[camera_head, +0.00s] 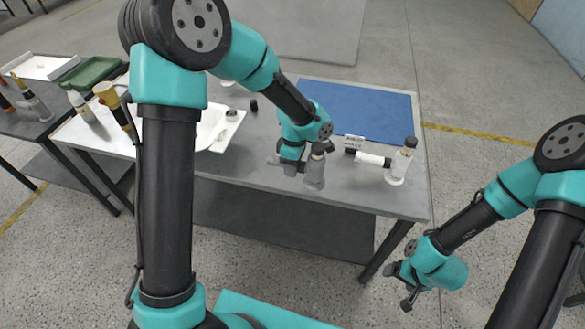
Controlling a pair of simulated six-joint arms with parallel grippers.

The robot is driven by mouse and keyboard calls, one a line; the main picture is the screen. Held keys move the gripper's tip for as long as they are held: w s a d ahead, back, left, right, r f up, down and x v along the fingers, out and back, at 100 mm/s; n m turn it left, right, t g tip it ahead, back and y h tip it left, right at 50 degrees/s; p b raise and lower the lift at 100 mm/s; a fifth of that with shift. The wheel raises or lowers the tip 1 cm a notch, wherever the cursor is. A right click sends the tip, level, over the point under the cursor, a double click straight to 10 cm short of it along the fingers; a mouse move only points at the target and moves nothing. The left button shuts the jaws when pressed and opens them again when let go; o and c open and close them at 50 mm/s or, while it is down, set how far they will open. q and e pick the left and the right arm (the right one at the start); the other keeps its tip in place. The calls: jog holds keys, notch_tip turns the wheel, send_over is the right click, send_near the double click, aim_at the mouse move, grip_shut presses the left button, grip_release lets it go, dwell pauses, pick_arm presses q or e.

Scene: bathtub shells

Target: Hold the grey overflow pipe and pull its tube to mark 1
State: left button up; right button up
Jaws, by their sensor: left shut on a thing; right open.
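The grey overflow pipe (315,174) stands at the front middle of the grey table. My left gripper (303,167) is shut on it from above and the left. The gripper and wrist hide part of the pipe, and I cannot make out its tube or any marks. My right gripper (398,286) is open and empty, low in front of the table's front right corner, well apart from the pipe.
A white pipe (398,168) with a side tube (373,159) stands to the right on the table. A small label card (354,141) stands before the blue mat (375,110). A white shell (205,133) lies left. A green tray (88,73) sits on the left table.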

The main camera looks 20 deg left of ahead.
pick_arm(q)
jog(key=shift+w+a+f, duration=0.65)
jog(key=shift+w+a, duration=0.05)
jog(key=shift+w, duration=1.35)
jog(key=shift+w+a+f, duration=0.65)
jog(key=shift+w, duration=1.4)
jog(key=shift+w+a+f, duration=0.65)
jog(key=shift+w+a, duration=0.05)
jog(key=shift+w, duration=1.35)
jog(key=shift+f, duration=0.3)
